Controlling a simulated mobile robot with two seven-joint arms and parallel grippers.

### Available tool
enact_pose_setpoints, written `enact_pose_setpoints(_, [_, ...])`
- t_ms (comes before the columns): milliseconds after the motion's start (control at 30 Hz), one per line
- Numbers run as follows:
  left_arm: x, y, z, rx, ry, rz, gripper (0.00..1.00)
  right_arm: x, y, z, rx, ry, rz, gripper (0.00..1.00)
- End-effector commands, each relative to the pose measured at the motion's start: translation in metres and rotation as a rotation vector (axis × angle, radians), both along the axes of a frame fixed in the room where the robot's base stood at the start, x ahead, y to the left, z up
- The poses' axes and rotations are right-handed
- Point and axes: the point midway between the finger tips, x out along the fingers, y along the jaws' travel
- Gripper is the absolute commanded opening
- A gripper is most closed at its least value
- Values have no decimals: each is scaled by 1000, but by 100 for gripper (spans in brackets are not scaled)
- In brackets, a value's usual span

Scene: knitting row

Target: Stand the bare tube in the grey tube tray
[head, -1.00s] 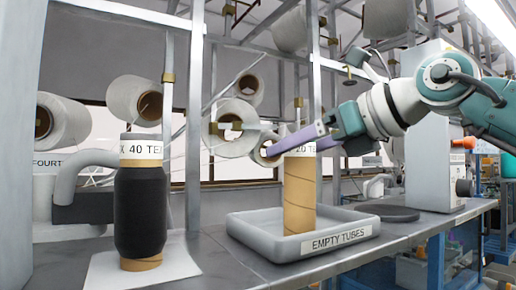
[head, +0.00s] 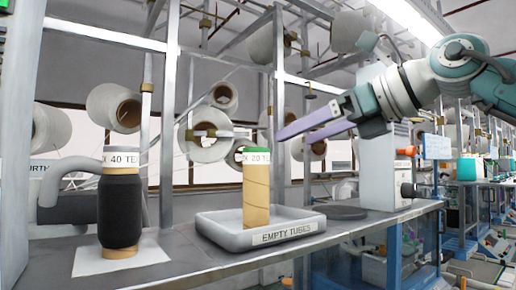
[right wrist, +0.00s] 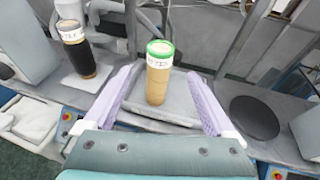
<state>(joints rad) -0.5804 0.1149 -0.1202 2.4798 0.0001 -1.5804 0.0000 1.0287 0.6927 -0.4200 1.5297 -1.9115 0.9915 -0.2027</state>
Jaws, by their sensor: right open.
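The bare tube (head: 256,190) is tan cardboard with a green rim and a white band reading "20 TE". It stands upright in the grey tube tray (head: 225,239), labelled "EMPTY TUBES". My right gripper (head: 280,140) is open and empty, up and to the right of the tube's top, apart from it. In the right wrist view the tube (right wrist: 158,80) stands beyond and between the two open purple fingers (right wrist: 160,95), and the tray (right wrist: 140,117) shows beneath. My left gripper is in neither view.
A black-wound tube (head: 119,208) with a "40 TE" band stands on a white sheet (head: 90,262) to the left. A dark round disc (head: 342,213) lies right of the tray. A metal frame with white cones (head: 113,107) rises behind the bench.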

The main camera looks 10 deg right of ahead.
Motion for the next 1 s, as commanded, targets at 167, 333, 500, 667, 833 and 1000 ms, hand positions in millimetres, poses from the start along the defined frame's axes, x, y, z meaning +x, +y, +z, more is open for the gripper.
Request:
enact_pose_setpoints(167, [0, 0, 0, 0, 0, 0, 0, -1, -1, 2, 1, 0, 2, 90])
enact_pose_setpoints(333, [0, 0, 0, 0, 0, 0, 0, -4, 13, 0, 60, -11, 34, 90])
enact_pose_setpoints(500, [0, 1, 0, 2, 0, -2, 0, -35, 77, 10, 537, -50, 180, 90])
enact_pose_setpoints(667, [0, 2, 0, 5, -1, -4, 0, -65, 58, 18, 1347, 15, 91, 90])
enact_pose_setpoints(833, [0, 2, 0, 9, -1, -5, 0, -83, -27, -89, 2124, 227, -456, 90])
enact_pose_setpoints(1000, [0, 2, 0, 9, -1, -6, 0, -167, -50, -251, 2492, 494, -1282, 90])
